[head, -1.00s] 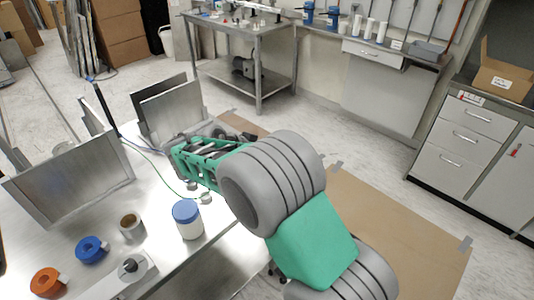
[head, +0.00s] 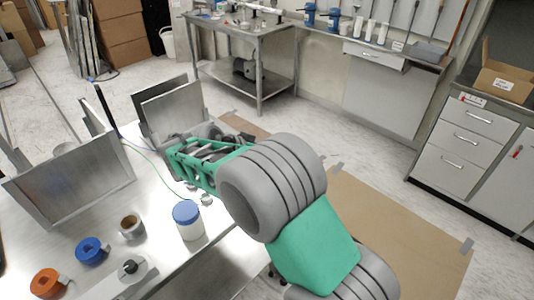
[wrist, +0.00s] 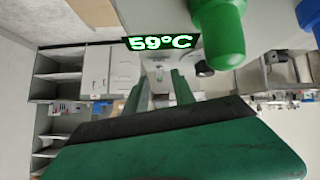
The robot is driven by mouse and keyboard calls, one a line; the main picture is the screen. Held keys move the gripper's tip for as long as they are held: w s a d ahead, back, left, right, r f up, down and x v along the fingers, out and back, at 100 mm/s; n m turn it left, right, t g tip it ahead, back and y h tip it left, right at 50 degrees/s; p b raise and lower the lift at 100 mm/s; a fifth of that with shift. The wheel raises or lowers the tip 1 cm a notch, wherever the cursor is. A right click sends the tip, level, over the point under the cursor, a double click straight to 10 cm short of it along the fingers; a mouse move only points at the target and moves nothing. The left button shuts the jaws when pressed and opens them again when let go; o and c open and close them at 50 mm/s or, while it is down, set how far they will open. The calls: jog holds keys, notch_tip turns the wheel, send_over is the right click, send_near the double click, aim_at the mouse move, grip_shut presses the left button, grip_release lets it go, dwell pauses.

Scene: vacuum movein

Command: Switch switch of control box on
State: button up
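My gripper (wrist: 161,82) shows in the wrist view with its two green fingers apart and a pale shape seen through the gap; contact cannot be told. A dark display (wrist: 160,42) with bright green "59°C" stands beyond the fingertips. In the head view, my green gripper housing (head: 205,165) is over the far part of the metal table, and its fingertips are hidden. A pale box with a black knob (head: 129,267) lies at the near table edge, well away from my gripper. I cannot tell which thing is the control box or make out its switch.
Upright metal plates (head: 75,172) stand on the table (head: 155,190). A blue-lidded jar (head: 188,222), blue tape (head: 91,250) and orange tape (head: 48,282) are nearer. A green rounded object (wrist: 220,32) is close right of the display in the wrist view.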

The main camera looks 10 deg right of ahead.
jog(key=v, duration=0.6)
jog(key=shift+s+a+r, duration=0.1)
jog(key=shift+a+r, duration=0.05)
jog(key=shift+a, duration=0.1)
jog(key=shift+d+r, duration=0.1)
jog(key=shift+d, duration=0.35)
jog(key=s+d+n+g+y, duration=0.1)
jog(key=s+d+n+y, duration=0.35)
jog(key=s+d, duration=0.4)
jog(key=s+f+n+y, duration=0.2)
jog(key=s, duration=0.5)
jog(key=s+a+f+n+g+y, duration=0.1)
jog(key=s+f+n+y, duration=0.1)
jog(key=s, duration=0.6)
jog(key=shift+a+g, duration=0.2)
jog(key=shift+g, duration=0.1)
